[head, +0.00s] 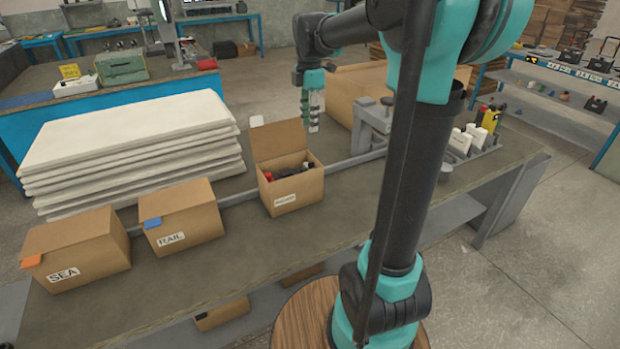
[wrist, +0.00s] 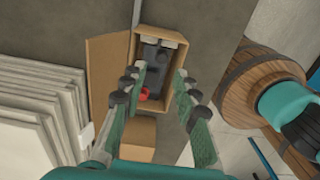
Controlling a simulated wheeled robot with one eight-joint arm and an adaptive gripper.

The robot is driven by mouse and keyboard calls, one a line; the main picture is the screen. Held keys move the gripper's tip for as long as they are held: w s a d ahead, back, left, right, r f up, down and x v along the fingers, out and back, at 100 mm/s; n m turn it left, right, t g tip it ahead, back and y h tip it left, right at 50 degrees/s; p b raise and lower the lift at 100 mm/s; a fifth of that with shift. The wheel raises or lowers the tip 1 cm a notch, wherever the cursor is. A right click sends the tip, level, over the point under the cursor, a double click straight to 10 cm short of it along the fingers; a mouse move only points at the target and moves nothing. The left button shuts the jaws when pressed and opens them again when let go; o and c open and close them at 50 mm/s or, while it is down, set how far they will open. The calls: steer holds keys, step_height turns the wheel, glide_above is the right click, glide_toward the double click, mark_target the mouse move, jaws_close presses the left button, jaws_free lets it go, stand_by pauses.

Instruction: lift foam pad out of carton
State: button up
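An open carton (head: 290,198) stands on the bench with its lid flap up at the back; the wrist view also shows it (wrist: 145,120) from above. Inside lie dark items (wrist: 160,60), small grey pieces (wrist: 168,43) at one end and a red item (wrist: 142,95). I cannot tell which of these, if any, is the foam pad. My gripper (head: 313,120) hangs behind and above the carton, clear of it. In the wrist view its fingers (wrist: 162,78) are spread apart with nothing between them.
Two closed cartons, labelled SEA (head: 80,262) and RAIL (head: 182,225), stand to the left. A stack of white sheets (head: 130,140) lies behind them. A grey fixture (head: 375,118) and white bottles (head: 462,140) stand to the right. The bench front is bare.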

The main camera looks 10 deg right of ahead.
glide_toward(311, 160)
steer(key=s+f, duration=0.1)
steer(key=s+a+f, duration=0.1)
steer(key=s+f, duration=0.1)
steer(key=shift+w+d+f, duration=0.1)
steer(key=shift+d+f, duration=0.05)
steer(key=shift+f, duration=1.15)
steer(key=shift+w+d+f, duration=0.1)
steer(key=shift+f, duration=1.2)
jaws_close()
